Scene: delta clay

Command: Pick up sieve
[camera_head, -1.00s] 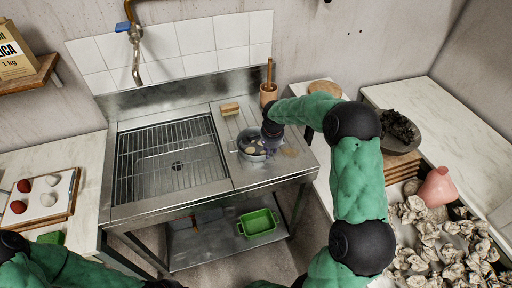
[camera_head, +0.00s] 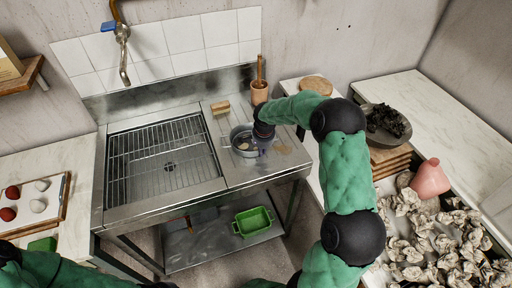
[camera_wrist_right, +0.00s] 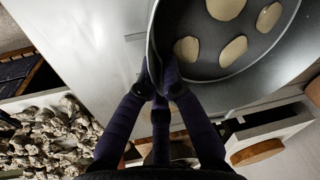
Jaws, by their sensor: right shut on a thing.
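The sieve is a round grey metal vessel (camera_head: 238,140) with several pale flat discs in it, at the right part of the steel sink unit. In the right wrist view the sieve (camera_wrist_right: 262,62) fills the top right, with its near wall at the fingertips. My right gripper (camera_head: 262,143) reaches it from the right and is shut on its rim. In the right wrist view its dark fingers (camera_wrist_right: 160,85) meet at that wall. I cannot tell whether the sieve touches the steel top. My left gripper is out of view; only part of my left arm shows at lower left.
A wire rack (camera_head: 165,155) covers the basin to the left. A wooden block (camera_head: 220,107) and a wooden pot with a handle (camera_head: 259,93) stand behind the sieve. A green tray (camera_head: 253,221) is on the shelf below. Crumpled lumps (camera_head: 425,240) lie at right.

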